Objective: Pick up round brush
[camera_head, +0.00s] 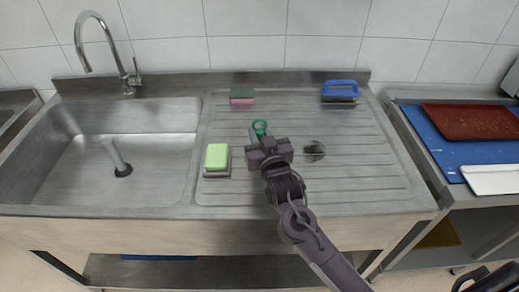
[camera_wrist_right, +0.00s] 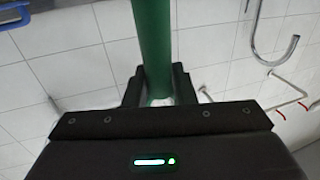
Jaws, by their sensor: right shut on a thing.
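The round brush shows as a green handle with a ring-shaped end (camera_head: 260,127) over the ribbed drainboard of the sink unit. My right gripper (camera_head: 262,140) is shut on this handle. In the right wrist view the green handle (camera_wrist_right: 152,45) stands between the two dark fingers of my right gripper (camera_wrist_right: 158,88) and runs out of the frame at the top. The brush's head is not clearly visible, and I cannot tell whether it touches the drainboard.
A green sponge (camera_head: 217,157) lies left of my gripper, a pink and green sponge (camera_head: 242,96) behind. A blue-handled brush (camera_head: 340,91) sits at the back right, and a small dark patch (camera_head: 314,151) nearer. The sink basin (camera_head: 110,150) and tap (camera_head: 127,70) are left, trays (camera_head: 475,121) right.

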